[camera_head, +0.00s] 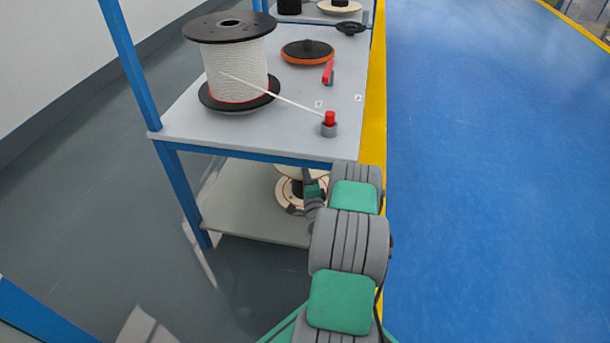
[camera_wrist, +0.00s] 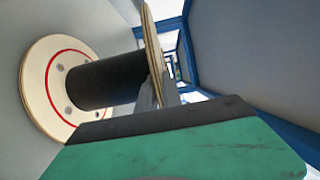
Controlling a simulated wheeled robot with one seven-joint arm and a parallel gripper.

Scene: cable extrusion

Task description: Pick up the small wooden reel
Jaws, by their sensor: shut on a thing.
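The small wooden reel (camera_head: 288,188) is on the lower shelf of the blue-framed table, partly hidden by my arm and the tabletop. In the wrist view the reel (camera_wrist: 38,88) shows pale wooden flanges, a red ring on the far flange and a bare black core. My gripper (camera_wrist: 158,92) is shut on the reel at its near flange, seen edge-on. The fingertips are mostly hidden behind the green and black gripper body. In the head view my gripper (camera_head: 309,190) is small and partly hidden by my wrist. I cannot tell whether the reel touches the shelf.
The lower shelf (camera_head: 235,205) has bare room left of the reel. The tabletop (camera_head: 190,128) above holds a large white rope spool (camera_head: 237,70), a red-capped grey post (camera_head: 329,124), an orange-rimmed black disc (camera_head: 307,52) and a red-handled part (camera_head: 328,73). Blue table legs (camera_head: 180,190) stand close by.

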